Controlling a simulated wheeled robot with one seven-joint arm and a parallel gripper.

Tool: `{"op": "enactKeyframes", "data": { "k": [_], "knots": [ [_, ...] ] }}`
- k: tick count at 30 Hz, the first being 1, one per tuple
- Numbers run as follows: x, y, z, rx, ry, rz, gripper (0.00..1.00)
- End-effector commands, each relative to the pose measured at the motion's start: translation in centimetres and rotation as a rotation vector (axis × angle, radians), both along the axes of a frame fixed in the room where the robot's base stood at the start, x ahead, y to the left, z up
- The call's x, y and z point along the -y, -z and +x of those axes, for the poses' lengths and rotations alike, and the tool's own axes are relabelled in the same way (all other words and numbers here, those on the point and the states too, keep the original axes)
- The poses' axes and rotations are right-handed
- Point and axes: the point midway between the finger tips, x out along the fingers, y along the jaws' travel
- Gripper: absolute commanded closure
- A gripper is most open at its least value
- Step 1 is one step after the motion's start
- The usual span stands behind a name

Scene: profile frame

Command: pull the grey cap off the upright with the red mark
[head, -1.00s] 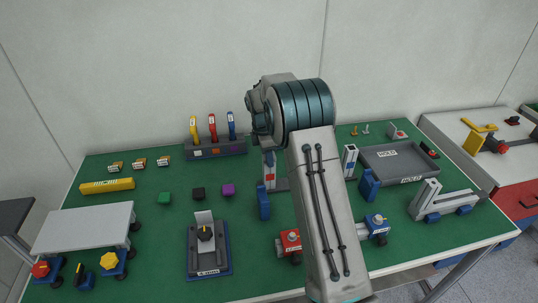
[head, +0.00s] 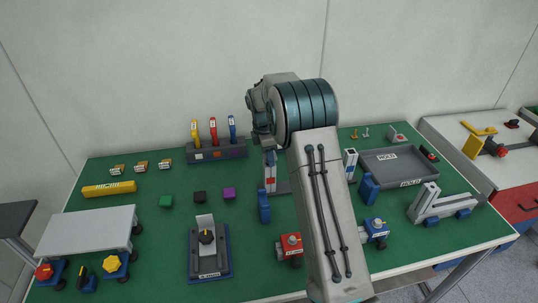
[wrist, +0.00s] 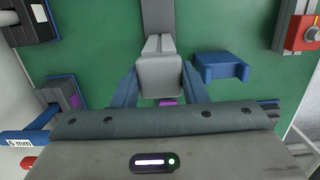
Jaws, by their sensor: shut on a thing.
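The upright with the red mark (head: 270,182) stands near the middle of the green table in the head view, partly behind my arm. In the wrist view the light grey cap (wrist: 160,76) sits between the two blue fingers of my gripper (wrist: 161,84), which is shut on it. In the head view my wrist is above this upright, and the fingers and cap are mostly hidden. Whether the cap is still seated on the upright cannot be told.
A blue bracket (wrist: 220,67) lies close beside the gripper in the wrist view. A second upright (head: 350,163) and a grey tray (head: 393,164) are to the right. A rack with coloured tools (head: 216,150) stands behind. Small blocks, including a purple one (head: 229,194), lie to the left.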

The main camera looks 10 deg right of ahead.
Motion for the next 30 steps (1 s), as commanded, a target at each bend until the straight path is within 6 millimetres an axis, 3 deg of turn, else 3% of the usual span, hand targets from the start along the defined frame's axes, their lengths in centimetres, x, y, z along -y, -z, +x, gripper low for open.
{"op": "enactKeyframes", "data": {
  "k": [10,21,30],
  "knots": [
    [0.0,-0.3,0.0,0.001,0.000,0.000,0.82],
    [0.0,-3.0,0.0,0.001,0.000,0.001,0.82],
    [0.0,-3.0,0.0,0.001,0.000,0.001,0.82]
  ]
}}
